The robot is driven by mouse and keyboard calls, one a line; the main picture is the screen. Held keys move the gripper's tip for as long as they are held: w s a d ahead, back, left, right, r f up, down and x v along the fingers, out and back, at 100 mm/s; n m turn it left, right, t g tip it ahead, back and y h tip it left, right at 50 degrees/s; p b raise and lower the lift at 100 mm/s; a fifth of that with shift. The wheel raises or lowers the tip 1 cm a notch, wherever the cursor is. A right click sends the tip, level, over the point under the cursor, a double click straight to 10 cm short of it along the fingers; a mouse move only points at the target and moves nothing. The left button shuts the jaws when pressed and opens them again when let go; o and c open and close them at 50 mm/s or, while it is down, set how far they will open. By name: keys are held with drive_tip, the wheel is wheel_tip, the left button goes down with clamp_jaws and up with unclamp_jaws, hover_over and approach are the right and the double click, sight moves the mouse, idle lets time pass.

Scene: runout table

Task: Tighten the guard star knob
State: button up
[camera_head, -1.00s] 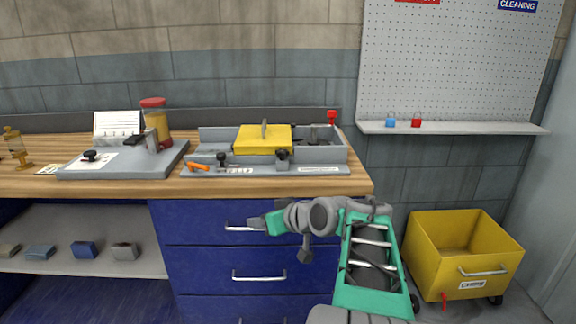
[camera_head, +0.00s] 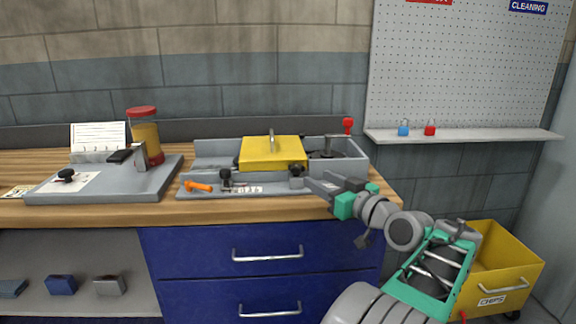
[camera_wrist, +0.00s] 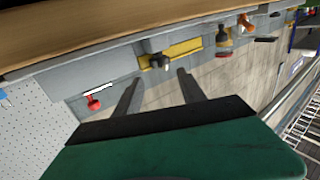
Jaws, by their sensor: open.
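The yellow guard (camera_head: 270,152) sits over the grey machine (camera_head: 225,150) on the bench, with a pale upright handle on top. A black knob (camera_head: 297,169) stands at the guard's right front corner; it also shows in the wrist view (camera_wrist: 160,61). A second black knob (camera_head: 227,178) stands further left on the front ledge. I cannot tell from any label which is the star knob. My gripper (camera_head: 318,184) is open and empty, just right of the corner knob, fingers pointing left. In the wrist view the spread fingers (camera_wrist: 156,84) show a gap between knob and fingertips.
An orange handle (camera_head: 198,187) lies at the ledge's left. A red knob (camera_head: 348,125) rises at the machine's right back. A jar (camera_head: 146,138) and grey plate (camera_head: 110,182) stand left. A yellow bin (camera_head: 505,265) is on the floor at right.

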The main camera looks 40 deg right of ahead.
sight(301, 169)
drive_tip(key=w, duration=0.8)
drive_tip(key=shift+d, duration=0.35)
drive_tip(key=shift+c, duration=0.5)
clamp_jaws()
drive_tip(key=shift+a+b, duration=0.1)
drive_tip(key=shift+b, duration=0.25)
